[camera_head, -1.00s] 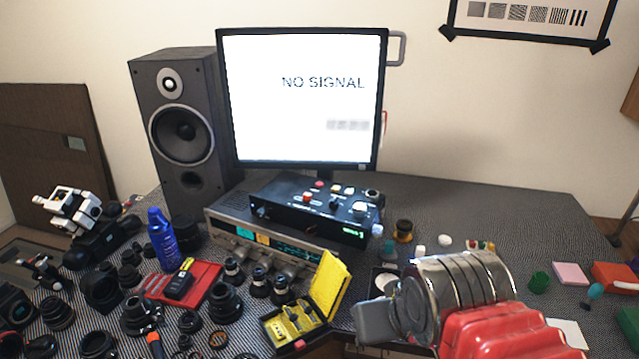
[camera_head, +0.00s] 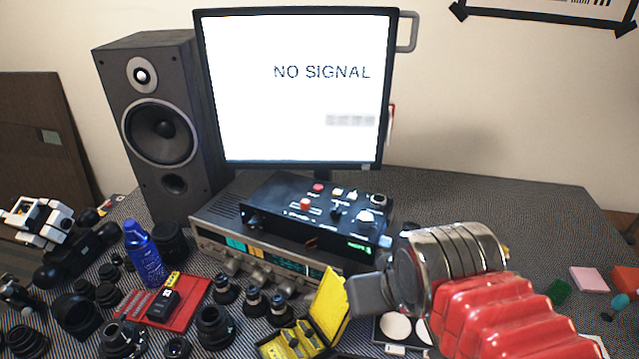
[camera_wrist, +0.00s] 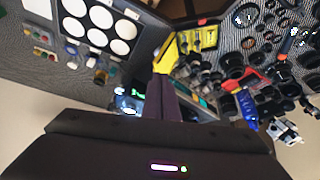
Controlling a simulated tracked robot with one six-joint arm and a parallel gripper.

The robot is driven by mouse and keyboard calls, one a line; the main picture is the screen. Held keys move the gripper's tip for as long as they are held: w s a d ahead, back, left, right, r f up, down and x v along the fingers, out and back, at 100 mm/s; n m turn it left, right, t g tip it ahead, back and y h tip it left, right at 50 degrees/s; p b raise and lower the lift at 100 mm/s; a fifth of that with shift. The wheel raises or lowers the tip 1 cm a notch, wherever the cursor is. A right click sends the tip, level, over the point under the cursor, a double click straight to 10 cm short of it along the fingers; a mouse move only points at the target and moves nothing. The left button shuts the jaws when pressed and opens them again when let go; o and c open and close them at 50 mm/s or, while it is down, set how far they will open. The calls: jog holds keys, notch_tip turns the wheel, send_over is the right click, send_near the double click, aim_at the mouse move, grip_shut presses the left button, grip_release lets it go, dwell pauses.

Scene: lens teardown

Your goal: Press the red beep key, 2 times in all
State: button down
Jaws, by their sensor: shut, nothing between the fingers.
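A black control box (camera_head: 270,213) with keys and knobs on its sloping top sits on a silver receiver below the monitor. Two red keys show on it: a round one (camera_head: 318,187) at the back and a squarer one (camera_head: 305,204) nearer the front. Their labels are too small to read, so I cannot tell which is the beep key. My gripper (camera_head: 358,295) is shut and empty, in front of the box's right end and apart from the keys. In the wrist view its closed fingers (camera_wrist: 164,92) hide part of the box.
The silver receiver (camera_head: 225,240) stands under the box. A yellow open case (camera_head: 330,305) is close to my gripper. Lenses, a blue bottle (camera_head: 143,254) and a red mat (camera_head: 190,312) crowd the left. The monitor (camera_head: 300,90) and speaker (camera_head: 150,125) stand behind.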

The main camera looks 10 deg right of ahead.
jog(key=shift+a, duration=0.1)
jog(key=w+a+r+m+t+y, duration=0.1)
jog(key=w+r, duration=0.2)
jog(key=w, duration=0.7)
jog(key=w+a+r+m, duration=0.15)
jog(key=w+r, duration=0.25)
jog(key=w, duration=0.7)
jog(key=m+t+y, duration=0.1)
jog(key=m+t, duration=0.1)
jog(key=m, duration=0.2)
send_over(320, 189)
notch_tip(320, 189, down, 4)
jog(key=shift+r, duration=0.1)
jog(key=shift+f, duration=4.5)
